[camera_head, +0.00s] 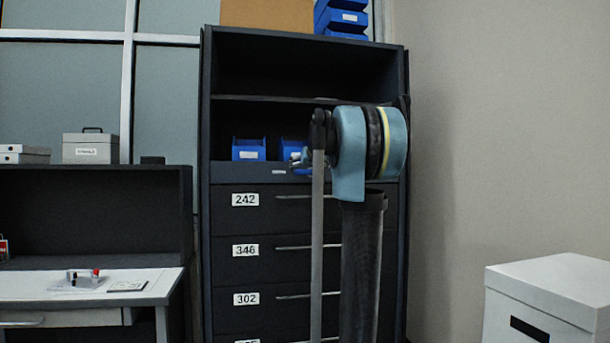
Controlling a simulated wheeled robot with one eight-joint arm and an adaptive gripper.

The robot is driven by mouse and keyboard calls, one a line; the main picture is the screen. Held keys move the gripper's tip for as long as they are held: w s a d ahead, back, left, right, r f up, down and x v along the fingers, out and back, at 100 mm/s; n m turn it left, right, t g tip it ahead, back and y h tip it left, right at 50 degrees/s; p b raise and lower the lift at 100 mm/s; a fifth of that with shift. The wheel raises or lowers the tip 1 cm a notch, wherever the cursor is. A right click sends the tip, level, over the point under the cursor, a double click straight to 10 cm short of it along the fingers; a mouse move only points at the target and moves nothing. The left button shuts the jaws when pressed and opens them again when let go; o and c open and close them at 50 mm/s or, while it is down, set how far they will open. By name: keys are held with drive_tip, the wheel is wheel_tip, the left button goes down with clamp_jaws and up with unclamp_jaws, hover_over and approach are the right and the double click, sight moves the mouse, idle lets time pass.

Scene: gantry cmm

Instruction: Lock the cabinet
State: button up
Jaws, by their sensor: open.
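The dark cabinet (210,270) stands upright in the middle of the view. It has open shelves above and labelled drawers below, marked 242 (245,200), 346 (245,250) and 302 (245,299). The drawers look shut. My arm stands in front of its right half and hides part of the shelf and drawers. My gripper (299,161) shows only in small part beside the arm's end, in front of the shelf just above the drawers. It is open, and I see nothing held in it. No lock or key can be made out.
Blue bins (249,149) sit on the cabinet shelf. A cardboard box (267,14) and more blue bins (341,17) are on top. A desk (85,298) stands at left, and a white box (550,285) at lower right. Bare wall lies right of the cabinet.

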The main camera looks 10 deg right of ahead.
drive_tip(key=shift+x, duration=1.1)
drive_tip(key=c, duration=1.4)
drive_tip(key=shift+o, duration=0.2)
drive_tip(key=shift+a, duration=0.1)
